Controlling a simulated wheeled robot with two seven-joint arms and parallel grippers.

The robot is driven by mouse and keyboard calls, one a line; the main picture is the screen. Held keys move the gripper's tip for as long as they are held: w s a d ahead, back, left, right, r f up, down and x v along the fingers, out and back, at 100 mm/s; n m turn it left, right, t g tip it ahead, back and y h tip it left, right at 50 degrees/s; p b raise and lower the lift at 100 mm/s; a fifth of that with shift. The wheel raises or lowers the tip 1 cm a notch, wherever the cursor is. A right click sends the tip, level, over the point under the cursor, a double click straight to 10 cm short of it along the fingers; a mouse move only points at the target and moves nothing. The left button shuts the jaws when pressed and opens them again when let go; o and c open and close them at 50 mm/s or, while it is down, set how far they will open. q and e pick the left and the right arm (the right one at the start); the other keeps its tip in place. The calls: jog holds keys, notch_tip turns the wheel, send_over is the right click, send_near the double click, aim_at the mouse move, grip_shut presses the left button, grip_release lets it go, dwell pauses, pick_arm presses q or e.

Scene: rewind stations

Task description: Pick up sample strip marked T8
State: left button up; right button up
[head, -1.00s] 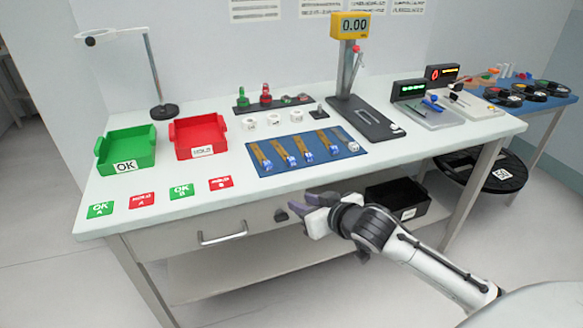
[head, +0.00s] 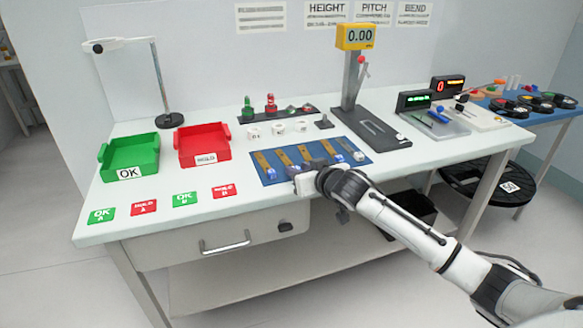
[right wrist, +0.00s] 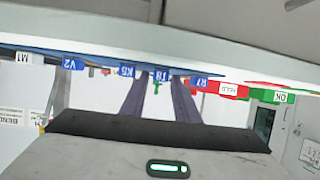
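The strip marked T8 (head: 284,158) lies on the blue mat (head: 364,157), a tan strip second from the left in the row. Its blue T8 tag (right wrist: 162,76) shows upside down in the right wrist view, between my fingertips. My right gripper (head: 295,170) is at the mat's front edge, at the near end of the strips. In the right wrist view its two purple-grey fingers (right wrist: 158,90) are apart with nothing between them. It hides the near ends of the middle strips in the head view. My left gripper is not in view.
Tags R7 (right wrist: 199,82) and K5 (right wrist: 127,71) flank T8 closely. A red tray (head: 203,160) and a green tray (head: 130,172) stand to the left. A gauge with a yellow display (head: 356,37) stands behind the mat. The table front left holds flat label cards.

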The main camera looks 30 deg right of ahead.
jog(key=shift+w+f, duration=0.1)
jog(key=shift+w, duration=0.15)
grip_shut()
